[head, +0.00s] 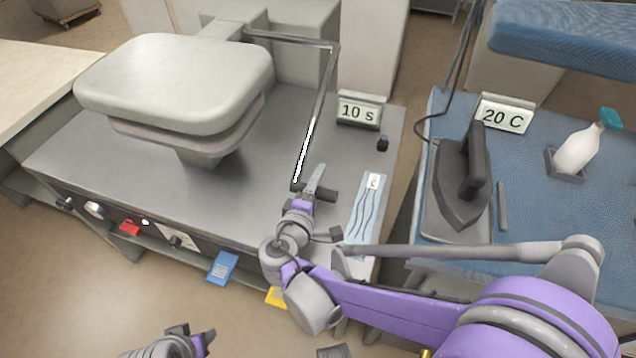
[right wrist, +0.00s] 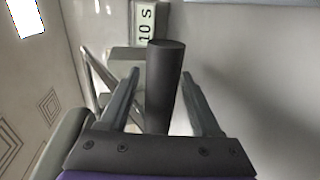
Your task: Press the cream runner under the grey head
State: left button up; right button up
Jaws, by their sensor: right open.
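The grey press head (head: 170,85) sits low over a darker grey pad (head: 190,138) on the steel-topped machine. I cannot make out a cream runner; any cloth between head and pad is hidden. A lever bar (head: 318,105) runs from behind the head to a dark cylindrical handle (head: 325,193). My right gripper (head: 314,184) is open at this handle. In the right wrist view the handle (right wrist: 163,85) stands between the two spread fingers, with gaps on both sides. My left gripper (head: 193,338) is at the bottom edge, away from the machine; its jaw opening is unclear.
A "10 s" sign (head: 359,110) and a small dark knob (head: 383,143) are right of the lever. A wavy-lined blue strip (head: 368,212) lies at the machine's right edge. An iron (head: 462,185) and a white bottle (head: 578,148) stand on the blue table to the right.

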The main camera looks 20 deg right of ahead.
grip_shut()
dwell(0.3)
dwell(1.2)
